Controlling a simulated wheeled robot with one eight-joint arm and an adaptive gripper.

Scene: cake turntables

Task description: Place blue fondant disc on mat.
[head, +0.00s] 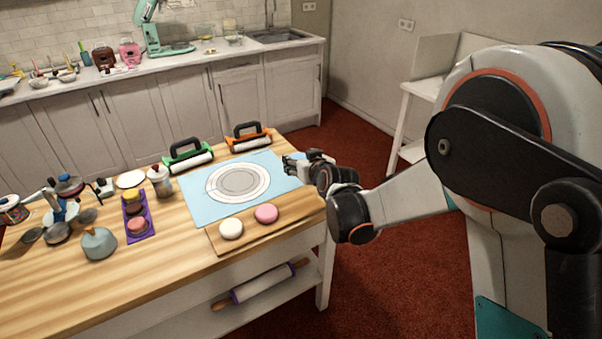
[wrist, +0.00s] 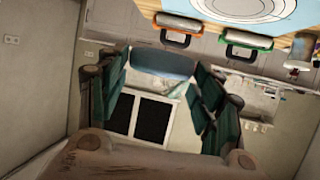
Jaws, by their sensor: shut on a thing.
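The mat (head: 199,206) is light blue with pale rings printed on it and lies flat on the wooden table. Part of it also shows at the top of the wrist view (wrist: 209,8). My gripper (head: 291,163) is at the mat's right edge in the head view. In the wrist view my gripper (wrist: 163,70) is shut on the blue fondant disc (wrist: 163,61), a grey-blue rounded shape between the fingertips. The disc cannot be made out clearly in the head view. The rings on the mat are bare.
A wooden board in front of the mat holds a white disc (head: 231,229) and a pink disc (head: 266,213). A purple tray (head: 149,227) with several discs and a shaker (head: 160,183) are left.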

